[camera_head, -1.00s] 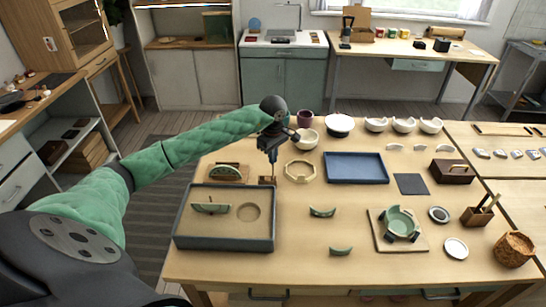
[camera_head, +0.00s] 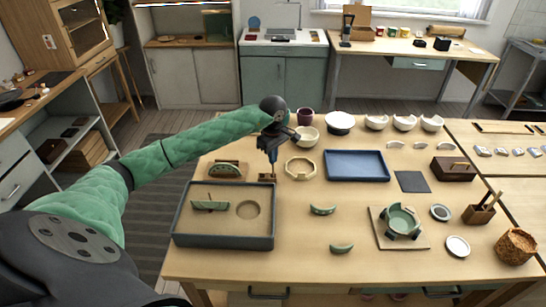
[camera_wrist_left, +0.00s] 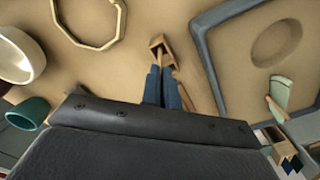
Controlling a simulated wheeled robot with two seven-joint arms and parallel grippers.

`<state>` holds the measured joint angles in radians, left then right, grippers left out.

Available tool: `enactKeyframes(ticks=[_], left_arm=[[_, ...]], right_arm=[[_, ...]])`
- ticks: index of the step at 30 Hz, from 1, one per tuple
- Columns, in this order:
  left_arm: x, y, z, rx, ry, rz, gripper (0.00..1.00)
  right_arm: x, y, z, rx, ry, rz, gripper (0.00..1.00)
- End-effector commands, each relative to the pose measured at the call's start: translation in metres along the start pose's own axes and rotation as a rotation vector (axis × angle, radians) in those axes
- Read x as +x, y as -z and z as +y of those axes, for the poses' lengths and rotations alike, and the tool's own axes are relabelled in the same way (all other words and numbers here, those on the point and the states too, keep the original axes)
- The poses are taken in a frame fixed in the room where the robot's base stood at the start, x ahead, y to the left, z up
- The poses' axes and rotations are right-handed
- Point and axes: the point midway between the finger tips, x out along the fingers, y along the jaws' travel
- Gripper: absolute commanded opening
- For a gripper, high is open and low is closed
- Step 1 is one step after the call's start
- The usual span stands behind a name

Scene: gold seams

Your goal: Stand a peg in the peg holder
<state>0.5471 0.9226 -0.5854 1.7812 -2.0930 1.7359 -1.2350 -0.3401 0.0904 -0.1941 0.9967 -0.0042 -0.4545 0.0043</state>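The peg holder (camera_head: 267,178) is a small wooden block on the table, just right of the grey tray's back corner. It also shows in the left wrist view (camera_wrist_left: 158,42), ahead of the fingers. My left gripper (camera_head: 272,158) is right above it, pointing down. In the left wrist view its blue fingers (camera_wrist_left: 163,78) are close together, with thin wood, apparently a peg, between them at the holder. Whether its lower end is seated is hidden. Another thin peg (camera_wrist_left: 273,107) stands by a green shard in the tray. My right gripper is not in view.
The grey tray (camera_head: 223,243) with a round recess stands left of the holder. An octagonal ring (camera_head: 301,168) and a blue tray (camera_head: 357,166) lie to the right. Bowls (camera_head: 307,137) stand behind. Green shards (camera_head: 323,210) lie in front, with bare table around them.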

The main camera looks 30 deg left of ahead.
Motion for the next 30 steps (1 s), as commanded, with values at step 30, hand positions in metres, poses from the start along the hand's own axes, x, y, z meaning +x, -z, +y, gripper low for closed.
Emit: enactKeyframes(ticks=[30], left_arm=[[0.018,0.000,0.000,0.000,0.000,0.000,0.00]], right_arm=[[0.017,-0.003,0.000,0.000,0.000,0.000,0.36]])
